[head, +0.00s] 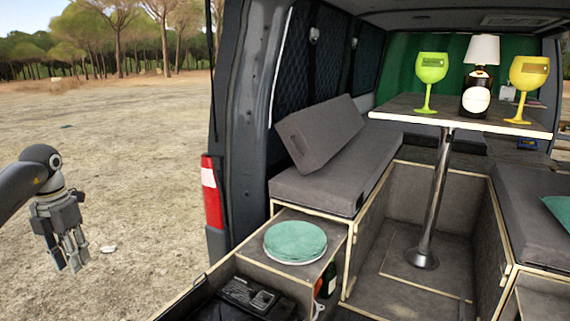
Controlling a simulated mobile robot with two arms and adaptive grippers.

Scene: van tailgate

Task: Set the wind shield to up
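I cannot make out a wind shield for certain. A black appliance (248,297), possibly a camp stove, lies in the pull-out compartment at the bottom edge of the head view. It is partly cut off, and whether a shield on it is up or folded cannot be told. My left gripper (70,262) hangs at the far left outside the van, fingers pointing down and spread apart, open and empty. It is well to the left of the appliance and touches nothing. My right gripper is not in view.
Teal plates (295,241) sit on a ledge behind the appliance, with a bottle (329,280) below. A table (402,104) holds a green goblet (431,80), a bottle lamp (477,88) and a yellow goblet (526,85). The van's rear pillar (236,130) stands between gripper and interior.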

